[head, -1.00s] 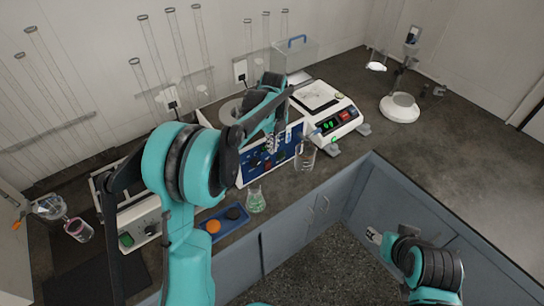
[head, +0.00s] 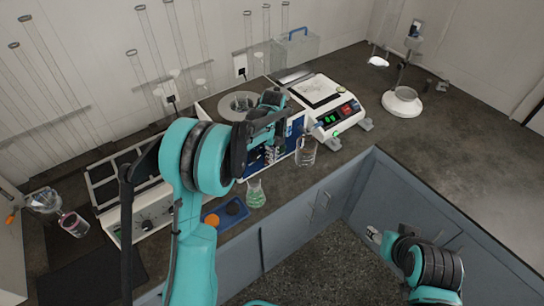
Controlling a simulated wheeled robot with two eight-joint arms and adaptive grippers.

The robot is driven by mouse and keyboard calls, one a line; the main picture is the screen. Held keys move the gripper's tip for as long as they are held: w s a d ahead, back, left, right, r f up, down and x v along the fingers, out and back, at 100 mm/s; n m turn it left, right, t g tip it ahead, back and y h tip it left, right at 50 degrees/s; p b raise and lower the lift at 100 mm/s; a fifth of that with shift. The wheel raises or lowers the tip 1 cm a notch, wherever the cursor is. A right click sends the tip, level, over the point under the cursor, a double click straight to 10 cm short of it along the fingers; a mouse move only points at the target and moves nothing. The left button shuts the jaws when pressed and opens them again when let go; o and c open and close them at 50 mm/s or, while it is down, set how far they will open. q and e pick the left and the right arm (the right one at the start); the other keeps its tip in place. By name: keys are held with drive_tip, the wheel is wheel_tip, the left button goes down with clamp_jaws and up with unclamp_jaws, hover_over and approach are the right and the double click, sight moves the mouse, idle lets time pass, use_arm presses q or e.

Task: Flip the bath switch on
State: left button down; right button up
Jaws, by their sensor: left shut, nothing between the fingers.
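A white unit with a round metal opening (head: 238,103) and a blue front control panel (head: 297,128) stands mid-bench and looks like the bath. My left gripper (head: 271,155) is shut and empty, pointing down in front of this panel. The gripper and forearm hide much of the panel, and I cannot make out its switch or whether the fingers touch it. My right gripper (head: 374,236) is low at the right, away from the bench top, and too small to judge.
A glass beaker (head: 306,152) stands right of the panel, close to my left gripper. A flask with green liquid (head: 256,194) and a blue tray (head: 234,211) lie in front. The right bench is mostly clear.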

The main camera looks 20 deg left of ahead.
use_arm(q)
drive_tip(key=shift+w+a+r, duration=0.15)
drive_tip(key=shift+w+a, duration=0.1)
drive_tip(key=shift+a, duration=0.05)
drive_tip(key=shift+r, duration=0.1)
drive_tip(key=shift+r+p, duration=0.65)
drive_tip(key=shift+r, duration=0.1)
wheel_tip(320, 180, up, 12)
idle(0.4)
drive_tip(key=shift+s+d, duration=0.1)
